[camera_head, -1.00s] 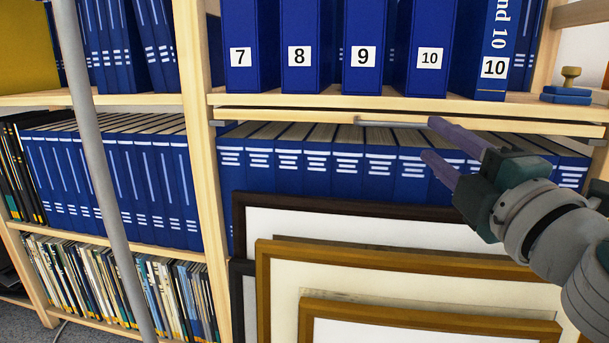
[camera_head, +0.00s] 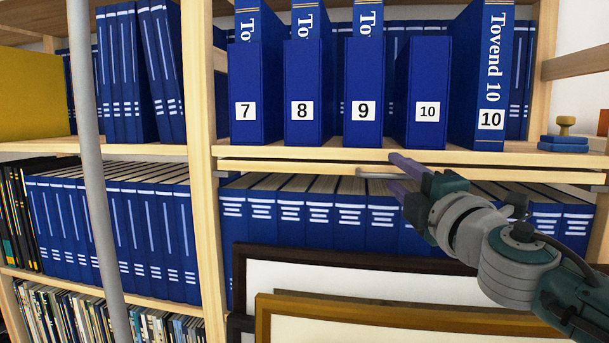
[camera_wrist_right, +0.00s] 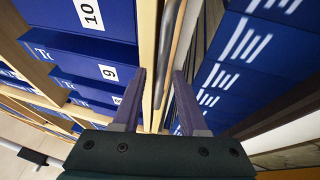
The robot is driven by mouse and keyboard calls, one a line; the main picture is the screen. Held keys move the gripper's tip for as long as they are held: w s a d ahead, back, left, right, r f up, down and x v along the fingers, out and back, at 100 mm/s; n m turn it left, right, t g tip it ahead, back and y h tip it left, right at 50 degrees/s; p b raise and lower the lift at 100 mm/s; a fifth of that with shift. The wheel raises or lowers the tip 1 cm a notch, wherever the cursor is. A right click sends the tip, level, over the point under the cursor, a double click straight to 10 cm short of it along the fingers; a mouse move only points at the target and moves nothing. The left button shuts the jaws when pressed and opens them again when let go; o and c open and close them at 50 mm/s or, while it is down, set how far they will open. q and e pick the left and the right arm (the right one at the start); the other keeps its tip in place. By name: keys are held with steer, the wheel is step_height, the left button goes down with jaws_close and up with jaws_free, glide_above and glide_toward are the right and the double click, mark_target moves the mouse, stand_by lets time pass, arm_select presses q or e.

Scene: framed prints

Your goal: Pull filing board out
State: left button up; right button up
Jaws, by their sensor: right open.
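The filing board (camera_head: 290,166) is a thin pale wooden board lying flat just under the shelf that holds the numbered binders. A slim grey metal handle (camera_head: 372,175) runs along its front edge. Whether a finger touches the handle I cannot tell. My left gripper is not in view.
Numbered blue binders (camera_head: 313,110) stand on the shelf above, and a row of blue volumes (camera_head: 310,212) stands below. Framed prints (camera_head: 340,275) lean in front of the lower row. A grey pole (camera_head: 90,150) stands at left. A stamp (camera_head: 565,125) sits at right.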

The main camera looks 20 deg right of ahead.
jaws_close()
stand_by(1.4)
